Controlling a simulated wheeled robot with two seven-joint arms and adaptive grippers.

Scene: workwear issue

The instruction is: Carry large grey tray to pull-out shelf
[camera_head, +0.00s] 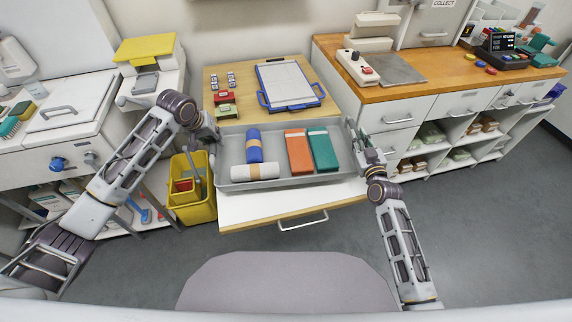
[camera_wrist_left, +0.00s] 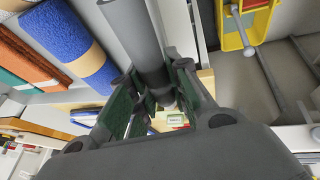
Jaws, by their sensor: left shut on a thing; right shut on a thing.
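The large grey tray (camera_head: 270,184) is held level between my two grippers, over the front of the wooden table and the back of the pull-out shelf. It carries a blue roll (camera_head: 253,147), a white roll (camera_head: 255,171), an orange pack (camera_head: 299,152) and a green pack (camera_head: 322,150). My left gripper (camera_head: 213,138) is shut on the tray's left end. The left wrist view shows its fingers (camera_wrist_left: 158,98) around a grey bar of the tray. My right gripper (camera_head: 359,150) is shut on the right end. The white pull-out shelf (camera_head: 275,207) is extended; I cannot tell whether the tray touches it.
A clipboard (camera_head: 287,83) and small red and green items (camera_head: 225,104) lie on the table (camera_head: 240,76) behind the tray. A yellow bucket (camera_head: 191,206) stands left of the shelf. A wood-topped counter (camera_head: 400,93) is at the right. Grey floor is open at the lower right.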

